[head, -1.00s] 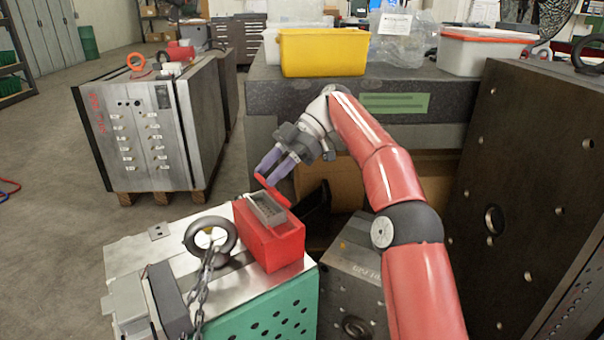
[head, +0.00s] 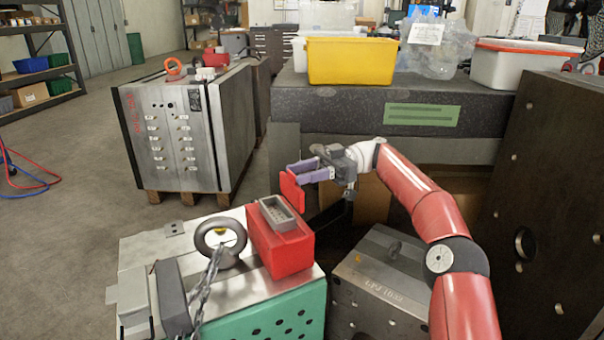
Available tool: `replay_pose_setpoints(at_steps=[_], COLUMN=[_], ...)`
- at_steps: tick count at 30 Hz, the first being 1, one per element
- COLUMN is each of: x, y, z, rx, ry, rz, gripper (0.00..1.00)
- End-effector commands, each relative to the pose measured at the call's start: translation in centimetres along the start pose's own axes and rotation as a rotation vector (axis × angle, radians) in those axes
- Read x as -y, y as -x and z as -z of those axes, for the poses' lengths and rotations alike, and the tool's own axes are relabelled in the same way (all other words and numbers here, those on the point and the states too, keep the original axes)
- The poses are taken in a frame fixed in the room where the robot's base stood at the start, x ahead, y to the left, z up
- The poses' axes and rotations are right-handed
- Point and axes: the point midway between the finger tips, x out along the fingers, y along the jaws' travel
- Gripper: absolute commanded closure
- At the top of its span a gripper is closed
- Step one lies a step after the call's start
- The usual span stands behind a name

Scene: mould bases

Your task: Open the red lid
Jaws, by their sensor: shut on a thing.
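A red box (head: 280,250) stands on the metal mould base with the green front. Its red lid (head: 293,193) is raised at the back right of the box, standing steeply tilted, and the box's top shows a grey tray-like insert (head: 277,213). My gripper (head: 299,172) reaches in from the right, with its purple fingers at the upper part of the lid. It is shut on the lid. The exact grip and the lid's hinge are partly hidden.
A lifting ring (head: 221,240) with a chain stands just left of the box. A yellow bin (head: 352,60) sits on the dark granite table (head: 340,105) behind. A tall dark plate (head: 550,190) stands at right. Open floor lies at left.

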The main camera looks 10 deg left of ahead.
Motion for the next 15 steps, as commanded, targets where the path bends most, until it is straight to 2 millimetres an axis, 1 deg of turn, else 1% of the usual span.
replay_pose_setpoints(at_steps=[12, 13, 15], x=[-0.02, -0.02, -0.02], y=[0.08, 0.07, 0.07], z=[-0.13, -0.13, -0.14], rx=[-0.006, -0.006, -0.006], ry=[-0.001, -0.001, -0.001], rz=[-0.001, -0.001, 0.0], gripper=[1.0, 0.63, 0.54])
